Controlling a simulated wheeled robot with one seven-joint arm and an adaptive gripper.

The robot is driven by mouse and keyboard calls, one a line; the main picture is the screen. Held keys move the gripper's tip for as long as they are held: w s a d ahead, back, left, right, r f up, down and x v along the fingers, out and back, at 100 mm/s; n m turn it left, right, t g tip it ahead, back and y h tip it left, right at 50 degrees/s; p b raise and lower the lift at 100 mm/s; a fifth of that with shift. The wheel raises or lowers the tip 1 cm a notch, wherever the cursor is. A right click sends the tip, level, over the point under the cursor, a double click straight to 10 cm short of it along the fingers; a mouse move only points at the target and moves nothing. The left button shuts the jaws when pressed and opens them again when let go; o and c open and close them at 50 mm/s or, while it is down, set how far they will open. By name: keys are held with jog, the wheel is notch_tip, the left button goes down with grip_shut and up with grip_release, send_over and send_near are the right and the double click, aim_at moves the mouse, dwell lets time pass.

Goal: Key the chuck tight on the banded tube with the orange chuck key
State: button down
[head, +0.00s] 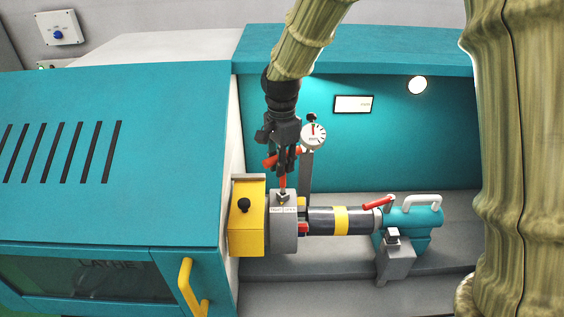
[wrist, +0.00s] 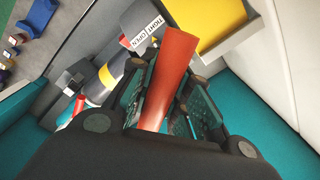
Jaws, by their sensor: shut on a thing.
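My gripper (head: 284,158) is above the grey chuck (head: 285,235), pointing down, shut on the orange chuck key (head: 281,181). The key's orange handle (wrist: 168,75) fills the middle of the wrist view between the fingers. In the head view the key's lower end meets the top of the chuck; I cannot tell how deep it sits. The dark tube with a yellow band (head: 341,221) lies level from the chuck to the teal tailstock (head: 408,222). A label reading TIGHT and OPEN (wrist: 146,32) is on the chuck.
A yellow block (head: 246,230) stands left of the chuck. A dial gauge (head: 314,135) on a grey post stands close to the right of my gripper. A red lever (head: 377,203) and white handle (head: 422,200) top the tailstock. The teal housing (head: 120,150) bounds the left.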

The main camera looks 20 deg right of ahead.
jog(key=shift+f+b, duration=0.35)
jog(key=shift+f, duration=0.85)
dwell(1.0)
jog(key=shift+f+m, duration=0.15)
jog(key=shift+m, duration=1.15)
